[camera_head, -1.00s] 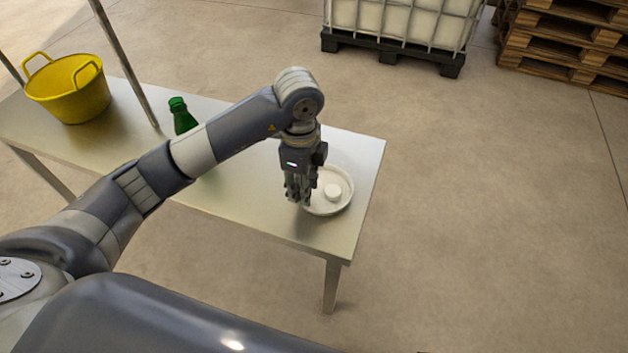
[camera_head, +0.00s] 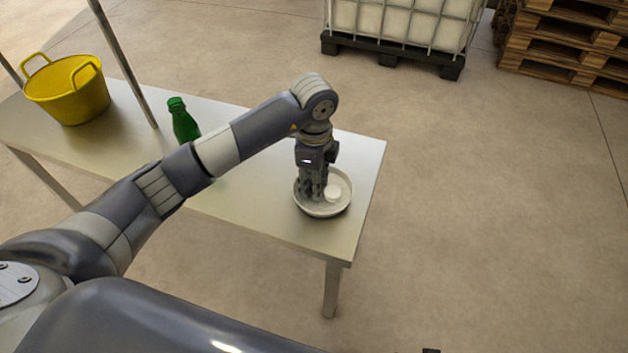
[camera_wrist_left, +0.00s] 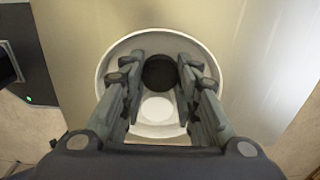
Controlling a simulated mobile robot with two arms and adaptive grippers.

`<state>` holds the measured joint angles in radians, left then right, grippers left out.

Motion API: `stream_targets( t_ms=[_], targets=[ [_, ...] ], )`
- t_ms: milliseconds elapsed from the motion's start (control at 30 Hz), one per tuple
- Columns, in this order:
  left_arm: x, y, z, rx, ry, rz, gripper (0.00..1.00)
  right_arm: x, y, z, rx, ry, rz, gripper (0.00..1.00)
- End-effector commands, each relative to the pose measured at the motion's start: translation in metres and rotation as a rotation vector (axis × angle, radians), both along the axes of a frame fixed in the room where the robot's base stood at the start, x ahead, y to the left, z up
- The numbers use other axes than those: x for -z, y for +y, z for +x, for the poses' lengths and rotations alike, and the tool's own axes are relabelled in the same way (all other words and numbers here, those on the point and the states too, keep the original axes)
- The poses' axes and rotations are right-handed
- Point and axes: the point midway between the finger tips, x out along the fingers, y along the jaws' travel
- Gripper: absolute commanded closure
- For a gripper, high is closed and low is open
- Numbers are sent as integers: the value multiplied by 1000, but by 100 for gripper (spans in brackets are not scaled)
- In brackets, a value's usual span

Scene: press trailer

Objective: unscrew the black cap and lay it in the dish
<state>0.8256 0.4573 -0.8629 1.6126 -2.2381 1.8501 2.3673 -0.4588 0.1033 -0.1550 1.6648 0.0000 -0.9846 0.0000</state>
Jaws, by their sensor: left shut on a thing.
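My left gripper (camera_head: 311,196) points down over the left part of the white dish (camera_head: 322,215), low within its outline. In the left wrist view, the gripper (camera_wrist_left: 159,76) is shut on the round black cap (camera_wrist_left: 160,71), with a finger on each side. The dish (camera_wrist_left: 104,72) lies around and below it in that view. I cannot tell whether the cap touches the dish floor. A white round cap (camera_head: 333,192) lies in the dish beside the fingers, and it also shows in the left wrist view (camera_wrist_left: 157,109). My right gripper is not in view.
A green bottle (camera_head: 184,123) stands on the metal table (camera_head: 362,158), partly behind my left arm. A yellow tub (camera_head: 68,95) and an upright post (camera_head: 125,65) are at the left. The table's right edge is close to the dish.

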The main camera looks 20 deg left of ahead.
Motion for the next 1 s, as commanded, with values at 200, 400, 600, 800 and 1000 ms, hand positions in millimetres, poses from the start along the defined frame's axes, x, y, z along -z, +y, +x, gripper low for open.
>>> stream_targets(
  t_ms=[200,400,600,800,1000],
  targets=[
    [3,0,0,0,1,1,51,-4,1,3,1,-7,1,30],
    [3,0,0,0,1,1,51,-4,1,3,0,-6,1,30],
    [-2,0,0,0,-1,0,51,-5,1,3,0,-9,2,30],
    [-36,0,1,0,-3,0,51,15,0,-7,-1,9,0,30],
    [-65,0,1,0,-2,0,51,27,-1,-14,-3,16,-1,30]
  ],
)
